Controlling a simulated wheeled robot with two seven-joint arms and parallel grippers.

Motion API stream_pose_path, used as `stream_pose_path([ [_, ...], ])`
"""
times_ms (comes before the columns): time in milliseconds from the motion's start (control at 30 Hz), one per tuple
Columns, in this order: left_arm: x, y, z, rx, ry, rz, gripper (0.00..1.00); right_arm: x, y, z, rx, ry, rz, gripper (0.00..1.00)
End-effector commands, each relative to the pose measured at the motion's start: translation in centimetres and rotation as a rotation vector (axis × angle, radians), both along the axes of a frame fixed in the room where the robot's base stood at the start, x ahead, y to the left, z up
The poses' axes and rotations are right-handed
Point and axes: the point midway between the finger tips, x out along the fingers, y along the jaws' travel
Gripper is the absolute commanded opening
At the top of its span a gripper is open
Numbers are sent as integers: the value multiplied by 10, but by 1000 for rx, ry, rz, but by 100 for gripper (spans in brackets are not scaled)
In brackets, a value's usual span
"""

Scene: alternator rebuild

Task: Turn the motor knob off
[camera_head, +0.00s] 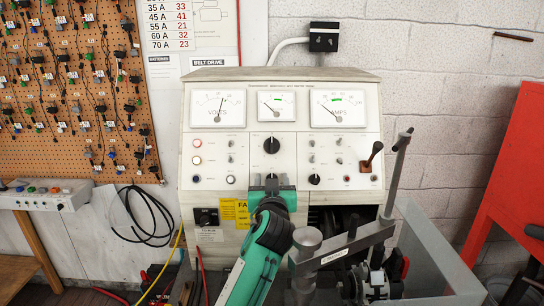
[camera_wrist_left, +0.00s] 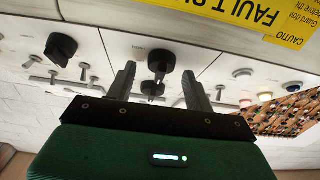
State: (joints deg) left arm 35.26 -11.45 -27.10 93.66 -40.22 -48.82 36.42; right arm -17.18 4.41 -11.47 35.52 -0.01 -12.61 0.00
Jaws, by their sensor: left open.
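My left gripper (camera_head: 272,182) is at the front panel of the white test bench (camera_head: 230,150), below the large black centre knob (camera_head: 271,145). In the left wrist view, which is upside down, the gripper (camera_wrist_left: 160,88) is open. A black knob (camera_wrist_left: 160,62) shows between its two fingers, with a gap on each side. The knob labels are too small to read, so I cannot tell which is the motor knob. My right gripper is not in view.
Toggle switches (camera_head: 231,158) and indicator lamps (camera_head: 197,143) flank the centre knobs. A grey clamp arm (camera_head: 345,247) stands in front. A yellow fault label (camera_head: 235,210) is at lower left. A red cabinet (camera_head: 515,175) is far right.

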Motion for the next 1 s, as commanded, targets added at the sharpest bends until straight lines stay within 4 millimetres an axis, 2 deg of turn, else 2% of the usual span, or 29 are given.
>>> stream_pose_path([
  [167,0,-1,31,-4,-6,-2,53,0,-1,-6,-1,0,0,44],
  [400,-1,-1,91,-3,-7,-1,53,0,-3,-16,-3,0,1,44],
  [700,0,-1,154,-2,-5,-1,53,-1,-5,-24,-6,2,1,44],
  [800,-1,-1,171,-1,-5,-2,53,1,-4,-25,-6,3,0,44],
  [1000,0,-1,190,0,-4,-1,53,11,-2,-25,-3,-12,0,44],
])
